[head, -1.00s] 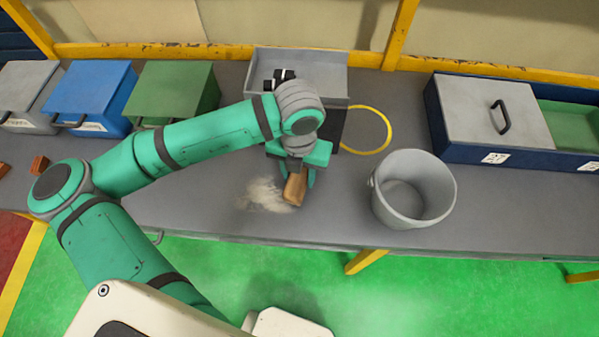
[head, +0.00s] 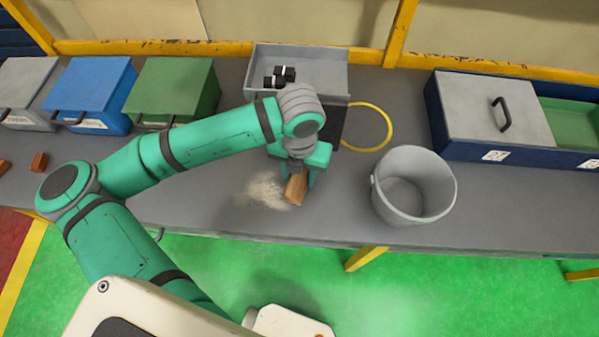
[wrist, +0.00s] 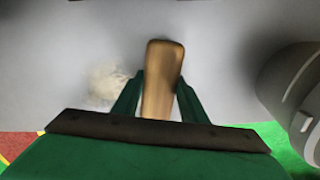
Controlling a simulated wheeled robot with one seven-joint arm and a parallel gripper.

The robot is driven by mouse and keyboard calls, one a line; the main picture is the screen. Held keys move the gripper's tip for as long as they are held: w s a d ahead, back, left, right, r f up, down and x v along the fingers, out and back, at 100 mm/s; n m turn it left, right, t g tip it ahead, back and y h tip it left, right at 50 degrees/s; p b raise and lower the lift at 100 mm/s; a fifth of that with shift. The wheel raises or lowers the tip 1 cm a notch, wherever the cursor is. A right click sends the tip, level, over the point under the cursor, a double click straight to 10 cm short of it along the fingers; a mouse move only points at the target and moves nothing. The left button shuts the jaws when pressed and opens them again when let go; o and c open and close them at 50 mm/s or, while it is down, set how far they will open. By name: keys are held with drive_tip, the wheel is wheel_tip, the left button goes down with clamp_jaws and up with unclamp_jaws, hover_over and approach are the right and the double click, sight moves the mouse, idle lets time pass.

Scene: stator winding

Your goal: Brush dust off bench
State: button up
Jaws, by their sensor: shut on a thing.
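My gripper (head: 298,178) is shut on the wooden handle of a brush (head: 295,188) just above the grey bench (head: 345,215). In the wrist view the brown handle (wrist: 162,75) stands between the two green fingers. Bristles are hidden in both views, so I cannot tell whether they touch the bench. A pale patch of dust (head: 262,191) lies on the bench just left of the brush. The dust also shows in the wrist view (wrist: 107,83), left of the fingers.
A grey bucket (head: 413,187) stands open on the bench to the right. Behind are a grey tray (head: 325,70) with black pieces and a yellow ring (head: 388,130). Lidded bins (head: 175,88) stand back left, a blue case (head: 500,150) back right. The bench's front edge is close.

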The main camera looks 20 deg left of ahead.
drive_tip(key=shift+a, duration=0.1)
drive_tip(key=shift+s+a+r, duration=0.1)
drive_tip(key=shift+s+a, duration=0.15)
drive_tip(key=shift+a, duration=0.6)
drive_tip(key=shift+s+a, duration=0.2)
drive_tip(key=shift+a, duration=0.6)
drive_tip(key=shift+s+a+f, duration=0.1)
drive_tip(key=shift+s+a, duration=0.4)
drive_tip(key=shift+a, duration=1.2)
drive_tip(key=shift+s+a+f, duration=0.1)
drive_tip(key=shift+s+a, duration=0.4)
drive_tip(key=shift+a, duration=1.15)
drive_tip(key=shift+s+a+f, duration=0.1)
drive_tip(key=shift+s+a, duration=0.4)
drive_tip(key=shift+a, duration=1.2)
